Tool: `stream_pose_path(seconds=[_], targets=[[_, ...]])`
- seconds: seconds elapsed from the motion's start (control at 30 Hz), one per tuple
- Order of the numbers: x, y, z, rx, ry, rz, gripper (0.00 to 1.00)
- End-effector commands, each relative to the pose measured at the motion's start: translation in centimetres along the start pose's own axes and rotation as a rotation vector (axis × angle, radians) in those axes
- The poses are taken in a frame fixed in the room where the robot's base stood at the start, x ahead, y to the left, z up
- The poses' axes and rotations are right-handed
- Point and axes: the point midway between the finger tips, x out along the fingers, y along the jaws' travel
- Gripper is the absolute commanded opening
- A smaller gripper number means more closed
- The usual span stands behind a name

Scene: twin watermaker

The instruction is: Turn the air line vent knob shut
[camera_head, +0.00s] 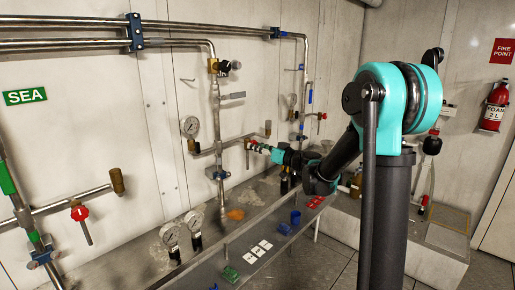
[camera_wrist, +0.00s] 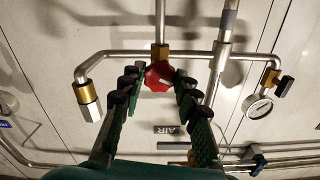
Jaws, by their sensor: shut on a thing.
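The red knob (camera_wrist: 159,76) sits on a brass valve body (camera_wrist: 160,52) in the pipe run, in the middle of the wrist view. An upside-down AIR label (camera_wrist: 171,129) shows on the wall near it. My gripper (camera_wrist: 155,80) has its two dark ridged fingers on either side of the red knob and is shut on it. In the head view my gripper (camera_head: 265,149) reaches left to the wall piping, and its fingers largely hide the knob there. The knob's turn angle cannot be told.
A pressure gauge (camera_head: 190,127) and a vertical pipe (camera_head: 217,110) stand left of my gripper. Another red-handled valve (camera_head: 80,213) is at far left. A second gauge (camera_wrist: 258,106) shows in the wrist view.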

Motion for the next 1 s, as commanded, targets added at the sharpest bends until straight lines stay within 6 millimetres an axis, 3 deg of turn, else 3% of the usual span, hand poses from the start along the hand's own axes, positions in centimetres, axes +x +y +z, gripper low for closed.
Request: stream_pose_path(seconds=[1.0], targets=[[-0.03, -0.13, -0.07, 0.933, 0.000, 0.001, 0.03]])
